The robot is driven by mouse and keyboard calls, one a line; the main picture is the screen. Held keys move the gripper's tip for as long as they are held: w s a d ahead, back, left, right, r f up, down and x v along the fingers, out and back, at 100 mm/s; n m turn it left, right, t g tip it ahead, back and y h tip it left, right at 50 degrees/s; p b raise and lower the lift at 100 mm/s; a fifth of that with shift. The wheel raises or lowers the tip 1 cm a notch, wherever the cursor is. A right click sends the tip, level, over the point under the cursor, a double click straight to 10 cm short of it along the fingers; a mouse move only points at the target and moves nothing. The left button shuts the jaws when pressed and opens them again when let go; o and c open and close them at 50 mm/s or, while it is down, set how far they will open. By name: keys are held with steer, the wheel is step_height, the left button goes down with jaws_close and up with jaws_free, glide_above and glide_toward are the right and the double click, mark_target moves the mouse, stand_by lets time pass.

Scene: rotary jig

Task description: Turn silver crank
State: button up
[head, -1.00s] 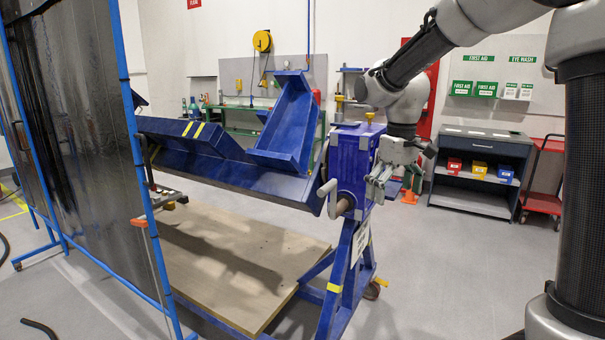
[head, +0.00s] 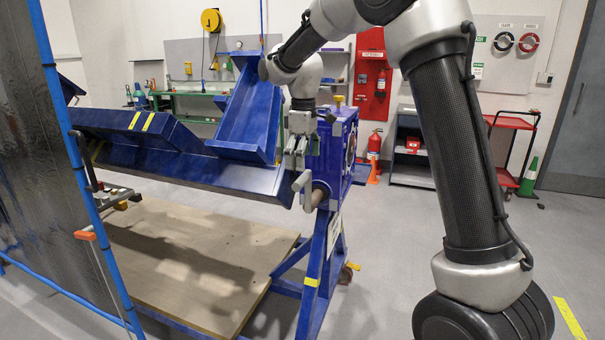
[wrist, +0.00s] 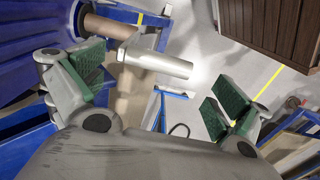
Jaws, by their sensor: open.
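The silver crank (head: 303,181) sits on the end of a brown shaft (head: 319,196) that sticks out of the blue bearing box of the jig. In the wrist view its bare silver handle (wrist: 160,61) points across the gap between my finger pads, with the brown shaft (wrist: 108,27) behind at upper left. My gripper (head: 295,165) is just above the crank, fingers pointing down. In the wrist view my gripper (wrist: 152,92) is open with green pads wide apart and nothing held. I cannot tell whether a finger touches the crank.
The blue jig frame (head: 180,165) extends left over a wooden board (head: 180,255). A dark screen with blue posts (head: 65,130) stands at left. A red cart (head: 510,122) and grey cabinet stand behind at right. The grey floor at right is mostly clear.

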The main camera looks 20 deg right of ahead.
mark_target(304, 177)
step_height(304, 177, down, 4)
steer(key=shift+f, duration=0.1)
